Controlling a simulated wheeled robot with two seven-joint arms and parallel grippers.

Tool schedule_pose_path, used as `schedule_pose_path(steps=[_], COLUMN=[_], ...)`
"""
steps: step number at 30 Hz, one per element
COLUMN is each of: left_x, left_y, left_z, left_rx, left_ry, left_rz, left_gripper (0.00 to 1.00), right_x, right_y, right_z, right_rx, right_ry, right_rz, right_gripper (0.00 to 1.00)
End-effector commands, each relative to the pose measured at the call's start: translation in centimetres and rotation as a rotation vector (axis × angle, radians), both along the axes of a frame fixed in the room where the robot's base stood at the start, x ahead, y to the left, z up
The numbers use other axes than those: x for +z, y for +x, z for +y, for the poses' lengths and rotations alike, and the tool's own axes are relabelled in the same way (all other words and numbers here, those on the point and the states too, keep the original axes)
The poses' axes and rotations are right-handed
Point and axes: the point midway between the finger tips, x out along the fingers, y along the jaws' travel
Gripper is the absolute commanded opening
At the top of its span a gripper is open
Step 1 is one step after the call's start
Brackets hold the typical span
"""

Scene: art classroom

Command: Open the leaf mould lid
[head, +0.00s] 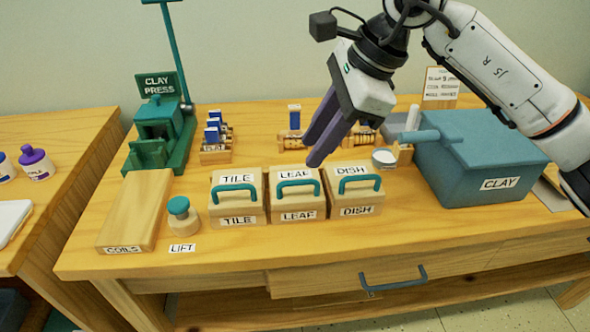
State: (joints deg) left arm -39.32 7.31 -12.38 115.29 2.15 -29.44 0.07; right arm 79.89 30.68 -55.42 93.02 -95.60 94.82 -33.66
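The leaf mould (299,203) is a wooden box labelled LEAF on its lid and front, in the middle of a row of three. Its lid (297,176) lies closed on top, with a teal bar handle (297,183) across its front part. My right gripper (308,154) reaches down from the upper right. Its two purple fingers are apart and empty, with the tips over the back edge of the LEAF box in the picture. They appear to be above the handle and not touching it. My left gripper is not in view.
The TILE mould (237,204) and DISH mould (355,198) stand close on either side. A COILS block (135,210) and teal-topped knob (182,214) are left, a blue CLAY bin (470,165) right. The green clay press (160,130) stands behind left. The table's front strip is clear.

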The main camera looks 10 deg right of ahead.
Motion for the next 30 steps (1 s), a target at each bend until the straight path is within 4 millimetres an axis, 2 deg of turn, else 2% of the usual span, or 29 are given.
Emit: schedule_pose_path(steps=[6,12,18,25,26,30], left_x=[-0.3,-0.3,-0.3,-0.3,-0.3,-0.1], left_y=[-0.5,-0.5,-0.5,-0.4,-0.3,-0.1], left_z=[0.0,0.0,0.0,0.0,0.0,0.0], left_rx=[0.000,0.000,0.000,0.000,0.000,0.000], left_ry=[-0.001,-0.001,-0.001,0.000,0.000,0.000], left_rz=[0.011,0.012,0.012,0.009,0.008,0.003], left_gripper=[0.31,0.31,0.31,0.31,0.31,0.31], right_x=[-3.9,-6.5,-7.5,-7.5,-7.5,-7.5], right_y=[0.6,1.2,1.4,1.4,1.4,1.4], right_z=[1.7,2.9,3.3,3.3,3.3,3.3], right_rx=[0.002,0.003,0.003,0.003,0.003,0.002], right_ry=[0.003,0.003,0.005,0.005,0.005,0.005], right_rz=[0.005,0.003,0.001,0.001,0.001,0.002], right_gripper=[0.28,0.28,0.28,0.28,0.25,0.01])
